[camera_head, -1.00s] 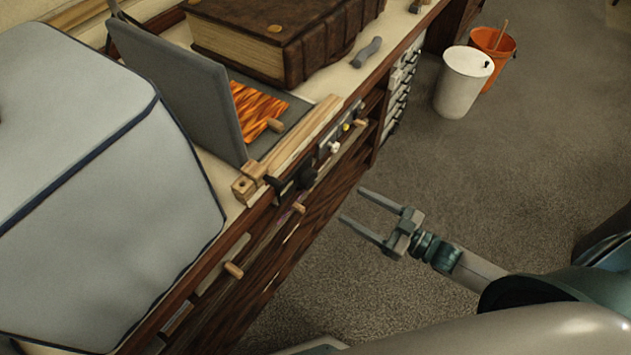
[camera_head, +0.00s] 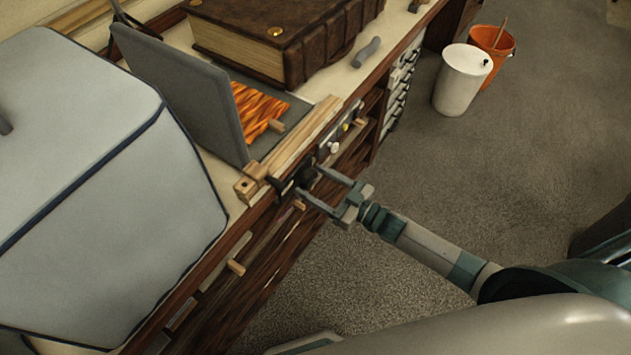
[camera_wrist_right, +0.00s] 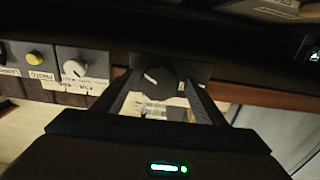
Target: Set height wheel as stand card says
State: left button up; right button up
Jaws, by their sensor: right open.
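The black round knob, which looks like the height wheel (camera_head: 304,174), sits on the front edge of the bench. In the right wrist view the knob (camera_wrist_right: 158,79) carries a white pointer mark that points up and left. My right gripper (camera_head: 308,181) is open, with its fingers reaching to either side of the knob. In the right wrist view the gripper (camera_wrist_right: 160,86) frames the knob between its fingertips; whether they touch it I cannot tell. No stand card can be read. My left gripper is not in view.
A white knob (camera_wrist_right: 74,69) and a yellow button (camera_wrist_right: 35,60) lie left of the black knob. A wooden rail (camera_head: 300,140), an orange patterned sheet (camera_head: 258,108), a thick book (camera_head: 290,40) and a grey covered box (camera_head: 100,190) stand on the bench.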

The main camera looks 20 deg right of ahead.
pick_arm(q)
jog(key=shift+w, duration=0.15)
pick_arm(e)
jog(key=shift+c, duration=0.6)
jog(key=c, duration=0.9)
jog(key=shift+n+b, duration=0.3)
jog(key=shift+n, duration=1)
jog(key=n, duration=0.3)
jog(key=shift+n+b, duration=0.3)
jog(key=shift+b, duration=0.1)
jog(key=shift+n, duration=0.7)
jog(key=shift+n+b, duration=0.4)
jog(key=shift+n, duration=0.4)
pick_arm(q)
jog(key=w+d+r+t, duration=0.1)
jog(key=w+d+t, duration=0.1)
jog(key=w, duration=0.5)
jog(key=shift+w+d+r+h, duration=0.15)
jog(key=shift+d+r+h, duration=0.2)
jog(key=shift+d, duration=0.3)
pick_arm(e)
jog(key=shift+d+n, duration=0.1)
jog(key=shift+n, duration=0.3)
